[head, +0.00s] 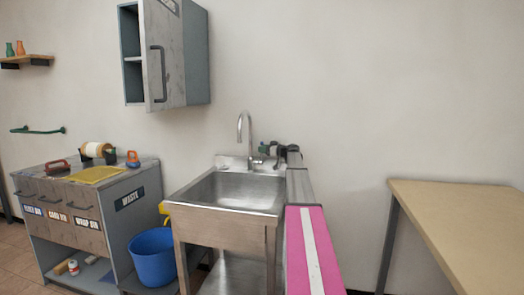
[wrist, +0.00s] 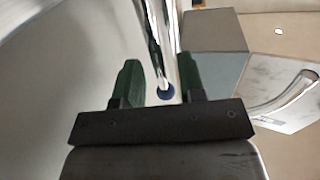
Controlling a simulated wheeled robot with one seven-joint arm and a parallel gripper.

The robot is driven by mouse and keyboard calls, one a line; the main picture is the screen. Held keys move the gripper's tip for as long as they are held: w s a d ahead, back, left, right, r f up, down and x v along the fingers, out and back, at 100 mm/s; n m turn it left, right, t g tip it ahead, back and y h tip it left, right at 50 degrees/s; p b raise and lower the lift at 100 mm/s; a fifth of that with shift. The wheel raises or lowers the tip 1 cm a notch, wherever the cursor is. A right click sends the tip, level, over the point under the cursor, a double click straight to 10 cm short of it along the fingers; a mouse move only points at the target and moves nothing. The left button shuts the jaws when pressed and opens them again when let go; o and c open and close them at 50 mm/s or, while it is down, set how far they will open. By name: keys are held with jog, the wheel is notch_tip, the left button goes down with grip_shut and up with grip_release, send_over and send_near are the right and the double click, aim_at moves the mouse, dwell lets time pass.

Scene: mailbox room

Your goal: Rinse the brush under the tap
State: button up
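The chrome tap (head: 245,130) rises in an arch at the back of the steel sink (head: 236,190). My gripper (head: 264,150) is beside the tap's base, on its right, above the sink's back edge. In the wrist view, the two green fingers of my gripper (wrist: 158,82) stand apart. No brush is clearly recognisable in either view, and nothing is visibly held.
A blue bucket (head: 152,257) stands left of the sink, near a grey waste cart (head: 140,205) with several items on top. A wall cabinet (head: 172,60) hangs above, its door ajar. A wooden table (head: 465,225) is at right. The wall between sink and table is clear.

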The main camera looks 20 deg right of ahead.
jog(key=shift+w+a, duration=0.35)
grip_shut()
jog(key=shift+s+a+n, duration=0.35)
jog(key=shift+s+n, duration=0.15)
jog(key=shift+n, duration=0.3)
grip_release()
jog(key=v, duration=1)
jog(key=shift+s+d+f, duration=0.15)
jog(key=shift+s+d, duration=0.1)
jog(key=shift+s, duration=0.05)
